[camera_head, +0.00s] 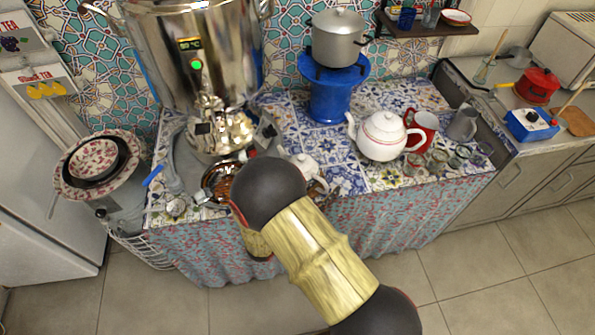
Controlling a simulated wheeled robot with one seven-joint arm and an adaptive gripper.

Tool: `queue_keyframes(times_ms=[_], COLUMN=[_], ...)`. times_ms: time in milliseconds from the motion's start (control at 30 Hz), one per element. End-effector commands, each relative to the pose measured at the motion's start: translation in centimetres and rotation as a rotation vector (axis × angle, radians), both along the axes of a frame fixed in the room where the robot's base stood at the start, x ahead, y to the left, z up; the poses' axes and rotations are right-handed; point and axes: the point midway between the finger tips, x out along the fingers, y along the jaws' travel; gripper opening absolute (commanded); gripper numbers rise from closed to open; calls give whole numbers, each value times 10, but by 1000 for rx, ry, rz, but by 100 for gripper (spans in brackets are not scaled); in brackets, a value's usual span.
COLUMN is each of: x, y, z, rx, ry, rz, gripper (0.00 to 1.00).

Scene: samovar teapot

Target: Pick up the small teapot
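A small white teapot (306,166) stands on the tiled table, just beside the dark joint of my arm in the picture. Its lower left part is hidden by my arm; its lid and part of its right side show. A larger white teapot (381,137) with a thin red line stands to its right, with its spout to the left and handle to the right. My arm crosses the front of the table from the lower right. My gripper does not show; my own arm links cover that area.
A large steel samovar (170,60) stands at the back left. A blue stand (330,95) carries a grey pot (338,40). A red mug (424,127), a grey pitcher (462,124) and several small glasses (440,160) crowd the right. Stacked bowls (78,168) stand left.

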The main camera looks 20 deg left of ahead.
Motion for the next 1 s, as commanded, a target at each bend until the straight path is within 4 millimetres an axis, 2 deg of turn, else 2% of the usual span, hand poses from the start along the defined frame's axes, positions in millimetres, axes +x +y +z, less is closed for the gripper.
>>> queue_keyframes(times_ms=[233,900,1000], x=[1,1,1], y=[0,0,0], z=[0,0,0], rx=[0,0,1], ry=[0,0,0], rz=[0,0,1], gripper=[38,0,0])
